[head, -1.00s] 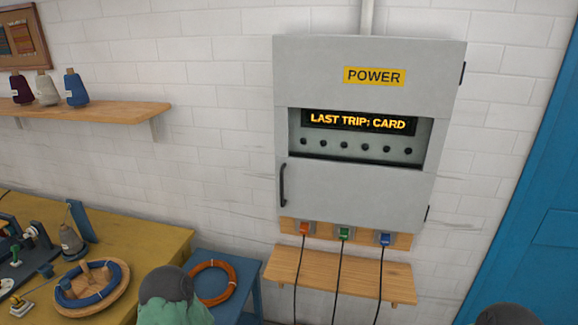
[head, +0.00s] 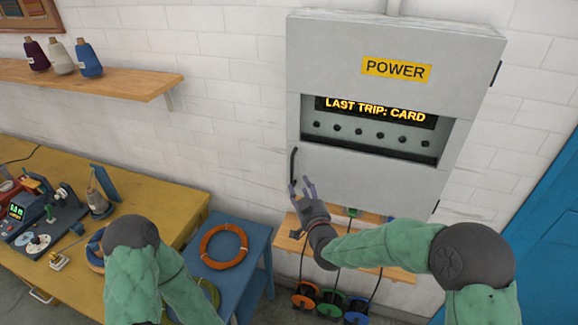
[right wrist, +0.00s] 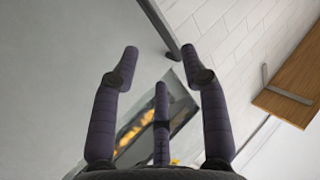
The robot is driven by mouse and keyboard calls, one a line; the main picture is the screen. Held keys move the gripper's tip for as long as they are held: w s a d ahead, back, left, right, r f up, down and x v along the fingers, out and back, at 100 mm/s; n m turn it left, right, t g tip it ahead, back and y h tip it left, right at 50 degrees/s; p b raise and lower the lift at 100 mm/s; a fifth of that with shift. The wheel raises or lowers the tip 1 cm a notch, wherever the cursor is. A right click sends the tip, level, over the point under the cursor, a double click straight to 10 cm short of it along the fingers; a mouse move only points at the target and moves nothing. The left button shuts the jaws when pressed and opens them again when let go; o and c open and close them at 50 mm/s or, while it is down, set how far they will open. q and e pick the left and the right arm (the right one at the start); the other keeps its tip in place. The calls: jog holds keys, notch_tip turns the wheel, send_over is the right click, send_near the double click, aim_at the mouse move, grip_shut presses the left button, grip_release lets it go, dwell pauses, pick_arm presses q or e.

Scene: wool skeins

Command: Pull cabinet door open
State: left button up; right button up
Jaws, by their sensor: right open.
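The grey power cabinet (head: 470,80) hangs on the wall with its door (head: 350,178) shut. A dark upright handle (head: 293,166) sits at the door's left edge, and hinges show on the right side. My right gripper (head: 302,187) is open and empty at the lower end of the handle. In the right wrist view the handle (right wrist: 158,22) runs just beyond the open fingertips (right wrist: 160,52), not gripped; whether a finger touches it I cannot tell. My left arm shows at the lower left, but its gripper is out of view.
A small wooden shelf (head: 290,243) is below the cabinet, partly behind my right arm, with cables and coloured reels (head: 330,303) beneath. A blue side table (head: 245,262) holds an orange ring. A yellow workbench (head: 60,165) stands left. A blue door (head: 548,225) is at right.

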aim_at(293, 170)
jog(key=x, duration=0.9)
jog(key=shift+w+f, duration=0.1)
jog(key=shift+w, duration=0.3)
grip_shut()
